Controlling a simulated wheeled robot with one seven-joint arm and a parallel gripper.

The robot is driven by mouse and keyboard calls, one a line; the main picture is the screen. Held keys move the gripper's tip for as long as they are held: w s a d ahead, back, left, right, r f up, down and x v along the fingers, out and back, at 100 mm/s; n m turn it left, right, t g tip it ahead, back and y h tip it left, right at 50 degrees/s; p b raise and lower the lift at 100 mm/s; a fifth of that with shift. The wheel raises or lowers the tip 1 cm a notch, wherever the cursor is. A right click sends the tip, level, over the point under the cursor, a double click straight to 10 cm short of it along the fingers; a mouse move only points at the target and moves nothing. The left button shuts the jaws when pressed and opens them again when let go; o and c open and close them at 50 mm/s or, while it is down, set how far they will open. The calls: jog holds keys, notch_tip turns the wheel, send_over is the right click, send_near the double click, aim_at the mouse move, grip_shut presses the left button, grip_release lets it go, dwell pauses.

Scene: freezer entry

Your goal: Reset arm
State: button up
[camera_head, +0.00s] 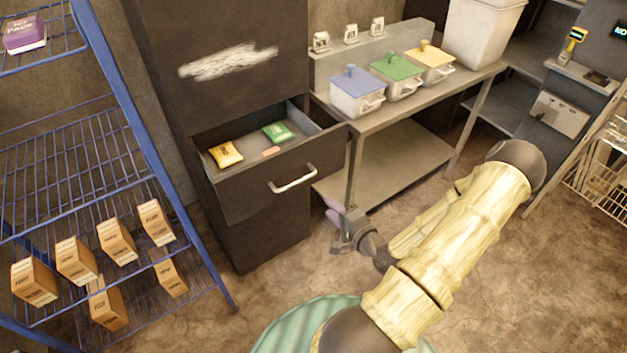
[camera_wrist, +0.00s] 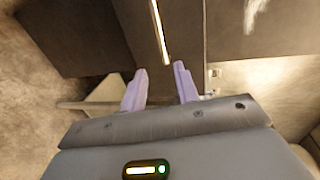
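My gripper (camera_head: 333,211) is in front of the dark cabinet, below and to the right of the open drawer's handle (camera_head: 292,179). In the wrist view its two lilac fingers (camera_wrist: 160,88) stand apart with nothing between them. My arm reaches in from the lower right, bent at the elbow, and does not touch the drawer in view. The drawer (camera_head: 262,190) is pulled out and holds a yellow packet (camera_head: 226,154), a green packet (camera_head: 278,131) and a small pinkish item (camera_head: 270,151).
A blue wire rack (camera_head: 170,180) with several brown boxes stands on the left. A metal table (camera_head: 390,122) with blue, green and yellow lidded bins and a large white bin (camera_head: 484,32) stands behind. A white wire rack (camera_head: 603,170) is at the right. Floor between is clear.

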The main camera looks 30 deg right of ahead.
jog(key=w+a+f+n+g+y, duration=0.1)
jog(key=a+f+n+g, duration=0.1)
jog(key=a+n+g, duration=0.55)
jog(key=s+a+r+n+g+h, duration=0.1)
jog(key=s+a+r+n+g, duration=0.1)
jog(key=a+r+n, duration=0.3)
jog(key=s+a+r+n+g, duration=0.3)
jog(key=a+r+n, duration=0.2)
jog(key=r, duration=0.6)
jog(key=shift+s+a+r+h, duration=0.15)
jog(key=shift+a+r+h, duration=0.2)
jog(key=shift+a, duration=0.6)
jog(key=shift+g, duration=0.25)
jog(key=shift+f, duration=0.1)
